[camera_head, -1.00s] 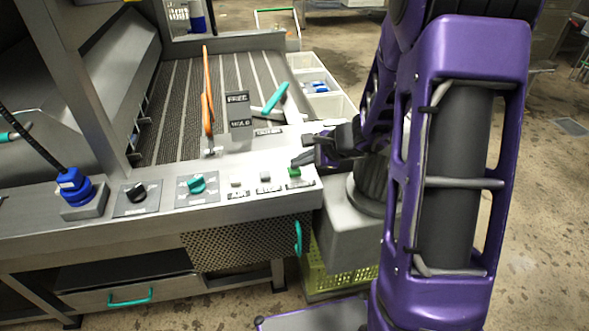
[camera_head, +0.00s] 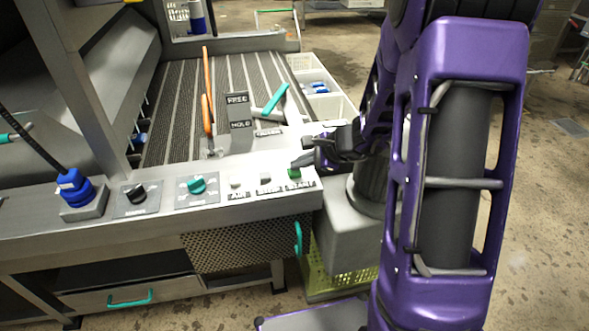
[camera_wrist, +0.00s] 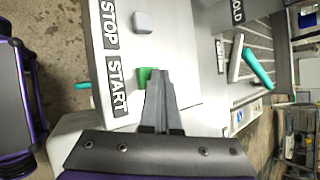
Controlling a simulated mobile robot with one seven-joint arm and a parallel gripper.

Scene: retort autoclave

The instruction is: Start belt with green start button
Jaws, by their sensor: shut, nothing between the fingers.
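The green start button (camera_head: 294,173) sits at the right end of the control panel, above its START label (camera_head: 300,185). In the wrist view the green button (camera_wrist: 145,76) shows partly beside my fingertips, next to the START label. My gripper (camera_head: 303,163) is shut and empty, with its tips at the button. In the wrist view my gripper (camera_wrist: 159,76) covers part of the button. I cannot tell whether the tips touch or press it. The belt (camera_head: 180,120) is the grey striped surface behind the panel.
A grey STOP button (camera_head: 265,178) and a grey AIR button (camera_head: 236,182) sit left of the start button. An orange lever (camera_head: 208,115) stands behind.

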